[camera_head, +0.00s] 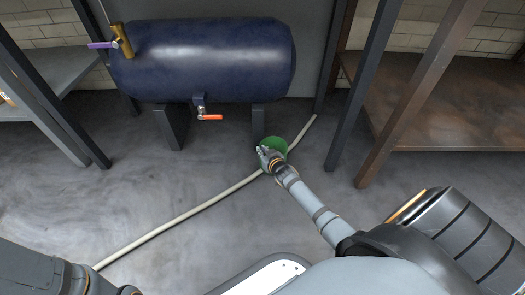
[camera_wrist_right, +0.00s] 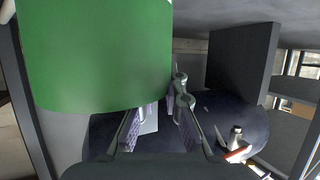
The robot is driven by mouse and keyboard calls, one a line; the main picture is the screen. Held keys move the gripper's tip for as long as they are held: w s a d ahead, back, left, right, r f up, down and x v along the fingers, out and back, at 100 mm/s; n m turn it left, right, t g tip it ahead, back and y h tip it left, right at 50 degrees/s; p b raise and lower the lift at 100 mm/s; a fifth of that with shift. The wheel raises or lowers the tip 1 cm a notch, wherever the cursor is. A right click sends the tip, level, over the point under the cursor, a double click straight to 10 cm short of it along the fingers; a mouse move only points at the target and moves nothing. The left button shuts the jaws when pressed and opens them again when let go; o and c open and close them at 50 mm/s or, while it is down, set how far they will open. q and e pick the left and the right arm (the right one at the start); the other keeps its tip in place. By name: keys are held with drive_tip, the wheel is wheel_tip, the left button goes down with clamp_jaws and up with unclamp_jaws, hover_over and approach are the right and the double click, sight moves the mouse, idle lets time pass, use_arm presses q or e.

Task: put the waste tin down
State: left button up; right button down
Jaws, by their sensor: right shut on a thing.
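The green waste tin (camera_head: 278,143) is near the middle of the head view, close to the right foot of the blue tank. My right gripper (camera_head: 267,155) is shut on it and partly covers it. In the right wrist view the tin (camera_wrist_right: 100,50) fills the upper left, with the gripper fingers (camera_wrist_right: 160,118) below it. The exact contact and the tin's underside are hidden. I cannot tell whether the tin touches the floor. My left gripper is not visible; only part of the left arm shows at the bottom left.
The blue tank (camera_head: 205,60) stands on two dark feet, with a red-handled valve (camera_head: 209,117) below. A pale hose (camera_head: 190,212) runs diagonally across the floor past the tin. A brown shelf (camera_head: 450,110) stands right, a grey one (camera_head: 50,75) left. Floor left of the hose is clear.

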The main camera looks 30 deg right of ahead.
idle(0.3)
drive_tip(key=shift+f, duration=0.25)
drive_tip(key=c, duration=1.5)
unclamp_jaws()
drive_tip(key=shift+o, duration=0.7)
drive_tip(key=shift+f, duration=0.1)
drive_tip(key=v, duration=1.2)
